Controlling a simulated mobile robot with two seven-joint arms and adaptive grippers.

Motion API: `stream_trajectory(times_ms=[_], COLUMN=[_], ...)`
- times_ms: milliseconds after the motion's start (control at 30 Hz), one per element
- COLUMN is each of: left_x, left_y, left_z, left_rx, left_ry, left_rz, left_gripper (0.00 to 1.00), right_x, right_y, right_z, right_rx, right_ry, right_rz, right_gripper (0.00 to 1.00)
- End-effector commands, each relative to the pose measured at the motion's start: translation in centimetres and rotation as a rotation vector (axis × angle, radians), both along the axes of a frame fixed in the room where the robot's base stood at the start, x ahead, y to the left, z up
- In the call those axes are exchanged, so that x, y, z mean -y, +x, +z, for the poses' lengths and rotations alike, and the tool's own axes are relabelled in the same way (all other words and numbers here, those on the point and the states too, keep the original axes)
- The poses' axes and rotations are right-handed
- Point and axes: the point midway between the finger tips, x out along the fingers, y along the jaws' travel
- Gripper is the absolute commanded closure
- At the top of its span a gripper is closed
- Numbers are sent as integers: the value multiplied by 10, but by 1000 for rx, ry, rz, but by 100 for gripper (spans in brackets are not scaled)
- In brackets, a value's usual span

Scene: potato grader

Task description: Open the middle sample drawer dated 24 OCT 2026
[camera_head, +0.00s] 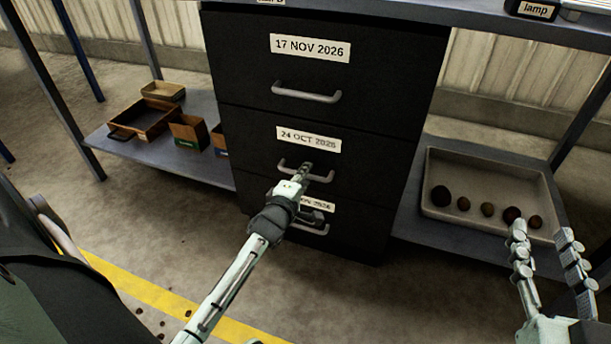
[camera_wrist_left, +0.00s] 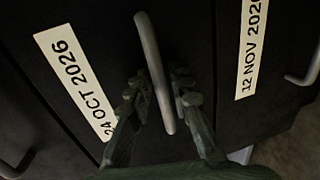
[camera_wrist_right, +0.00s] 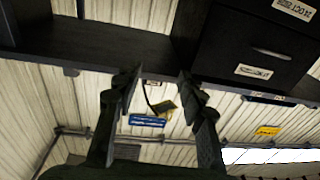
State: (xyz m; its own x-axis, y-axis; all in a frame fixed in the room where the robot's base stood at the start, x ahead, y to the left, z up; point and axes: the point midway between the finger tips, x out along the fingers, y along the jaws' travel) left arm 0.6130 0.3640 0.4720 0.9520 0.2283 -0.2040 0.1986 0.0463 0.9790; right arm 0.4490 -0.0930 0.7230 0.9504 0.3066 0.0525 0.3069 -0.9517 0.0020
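The middle drawer, labelled 24 OCT 2026 (camera_head: 308,139), sits flush in the dark cabinet. Its grey bar handle (camera_head: 322,178) also shows in the left wrist view (camera_wrist_left: 150,55). My left gripper (camera_head: 302,172) is at this handle. In the left wrist view its two fingers (camera_wrist_left: 160,92) stand one on each side of the bar, close to it. I cannot tell whether they press on it. My right gripper (camera_head: 545,235) is open and empty at the right, in front of the side shelf, away from the drawers.
Above is a drawer labelled 17 NOV 2026 (camera_head: 310,48); below is one labelled 12 NOV 2026 (camera_wrist_left: 249,50), partly hidden by my left gripper. A tray (camera_head: 470,217) with several potatoes is on the right shelf. Open boxes (camera_head: 143,117) stand on the left shelf.

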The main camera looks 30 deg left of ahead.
Motion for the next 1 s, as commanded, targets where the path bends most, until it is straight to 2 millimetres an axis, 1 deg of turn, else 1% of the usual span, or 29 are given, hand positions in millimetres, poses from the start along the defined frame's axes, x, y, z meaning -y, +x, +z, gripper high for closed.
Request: stream_trajectory(times_ms=[133,300,833,867,1000], left_x=[0,0,1,1,3], left_y=[0,0,-3,-4,-13], left_z=[0,0,0,0,1], left_rx=[-1,-1,-1,-2,-4], left_ry=[0,0,0,0,-2], left_rz=[0,0,0,0,1], left_gripper=[80,100,100,100,100], right_x=[0,0,0,2,15], right_y=[0,0,0,1,2], right_z=[0,0,-1,-4,-29], right_rx=[0,-1,-11,-27,-138], right_ry=[0,0,-5,-13,-68], right_rz=[0,0,-1,-4,-31], right_gripper=[60,60,60,60,60])
